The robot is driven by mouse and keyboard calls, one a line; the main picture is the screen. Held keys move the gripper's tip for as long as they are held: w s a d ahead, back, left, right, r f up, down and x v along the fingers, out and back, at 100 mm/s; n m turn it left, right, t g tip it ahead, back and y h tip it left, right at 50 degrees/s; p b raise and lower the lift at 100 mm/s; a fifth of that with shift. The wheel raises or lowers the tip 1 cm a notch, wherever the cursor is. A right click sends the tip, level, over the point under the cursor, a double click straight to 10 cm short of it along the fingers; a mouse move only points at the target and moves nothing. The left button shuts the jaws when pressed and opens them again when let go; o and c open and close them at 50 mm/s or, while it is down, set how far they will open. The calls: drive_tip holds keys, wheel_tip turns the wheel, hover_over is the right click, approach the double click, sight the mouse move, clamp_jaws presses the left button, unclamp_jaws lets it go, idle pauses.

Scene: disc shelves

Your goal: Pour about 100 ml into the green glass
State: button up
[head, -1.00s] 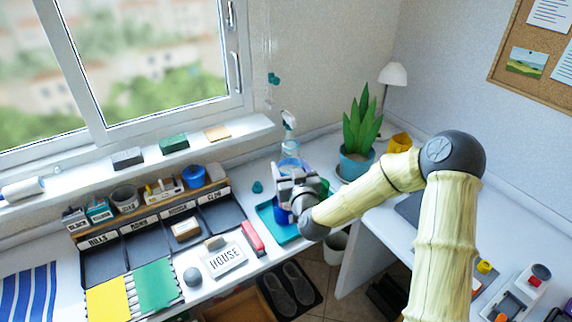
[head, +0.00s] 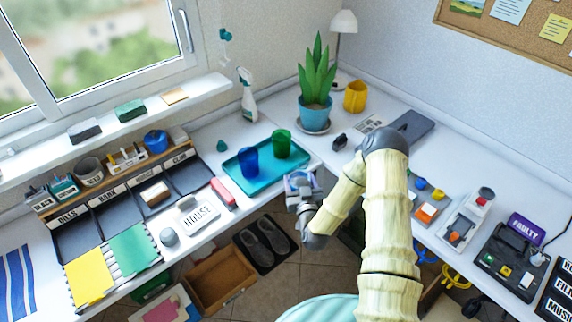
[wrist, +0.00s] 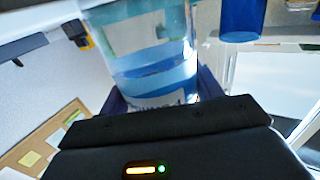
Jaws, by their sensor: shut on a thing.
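The green glass (head: 282,144) stands upright at the back right of a teal tray (head: 238,177). A blue glass (head: 248,163) stands beside it to the left; a blue glass also shows at the top right of the wrist view (wrist: 243,18). My gripper (head: 300,186) is just in front of the tray, near the desk's front edge. It is shut on a clear container (wrist: 150,45) with blue liquid and a pale label, which fills the middle of the wrist view. The container's mouth is not clear in either view. It is apart from the green glass.
A potted plant (head: 315,112) and a yellow cup (head: 355,97) stand behind the tray to the right. A spray bottle (head: 247,98) is behind it, and a small teal object (head: 221,146) is left of it. A red object (head: 222,192) lies near the tray's left end.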

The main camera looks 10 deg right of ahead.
drive_tip(key=shift+o, duration=0.2)
drive_tip(key=s+d+f+h, duration=0.1)
drive_tip(key=d+f, duration=0.2)
drive_tip(key=f, duration=0.3)
drive_tip(key=shift+s+d+f+m, duration=0.35)
drive_tip(key=shift+s+d+m, duration=0.05)
drive_tip(key=f+b, duration=0.2)
drive_tip(key=b, duration=0.1)
drive_tip(key=shift+w+a, duration=0.15)
drive_tip(key=shift+a, duration=0.05)
drive_tip(key=shift+d, duration=0.3)
drive_tip(key=shift+c, duration=0.2)
drive_tip(key=shift+a, duration=0.15)
